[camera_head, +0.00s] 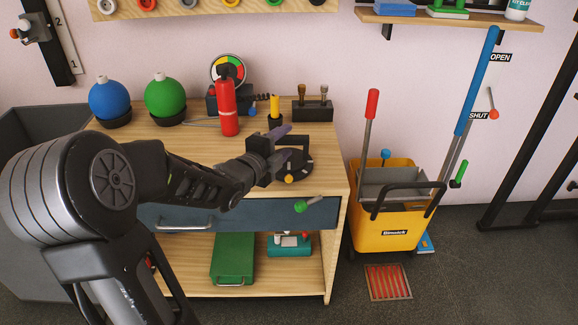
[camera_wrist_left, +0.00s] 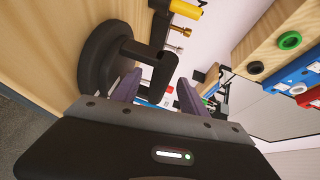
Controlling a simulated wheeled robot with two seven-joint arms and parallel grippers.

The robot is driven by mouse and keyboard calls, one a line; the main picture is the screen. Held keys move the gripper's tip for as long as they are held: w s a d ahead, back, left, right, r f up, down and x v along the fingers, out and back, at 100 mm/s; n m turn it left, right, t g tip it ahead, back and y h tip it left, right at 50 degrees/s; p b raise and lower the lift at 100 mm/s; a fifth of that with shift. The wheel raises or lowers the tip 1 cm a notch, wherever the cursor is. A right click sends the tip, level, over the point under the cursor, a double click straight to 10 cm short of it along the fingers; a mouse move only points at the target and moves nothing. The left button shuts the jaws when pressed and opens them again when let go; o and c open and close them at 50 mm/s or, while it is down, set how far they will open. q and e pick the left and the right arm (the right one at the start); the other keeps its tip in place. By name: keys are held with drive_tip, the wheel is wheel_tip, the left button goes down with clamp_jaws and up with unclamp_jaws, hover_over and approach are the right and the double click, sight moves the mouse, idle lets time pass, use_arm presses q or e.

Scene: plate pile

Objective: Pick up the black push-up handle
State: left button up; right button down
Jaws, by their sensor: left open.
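The black push-up handle stands on the wooden cabinet top at its right front, its round base (camera_head: 299,172) partly behind my left gripper (camera_head: 289,144). In the left wrist view its disc base (camera_wrist_left: 100,58) is at upper left and its bar (camera_wrist_left: 164,72) lies just ahead of the fingers. My left gripper (camera_wrist_left: 158,92) is open, with its two purple fingers spread on either side of the bar's near end. I cannot tell whether they touch it. My right gripper is not in view.
Behind stand a red fire extinguisher (camera_head: 228,108), a yellow-handled tool (camera_head: 275,107) and a dark tool block (camera_head: 313,109). Green (camera_head: 165,95) and blue (camera_head: 109,99) balls stand at left. A yellow mop bucket (camera_head: 390,230) stands right.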

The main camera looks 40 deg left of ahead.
use_arm(q)
drive_tip(key=shift+x, duration=1.15)
drive_tip(key=shift+c, duration=0.4)
clamp_jaws()
idle(0.4)
drive_tip(key=shift+r, duration=0.15)
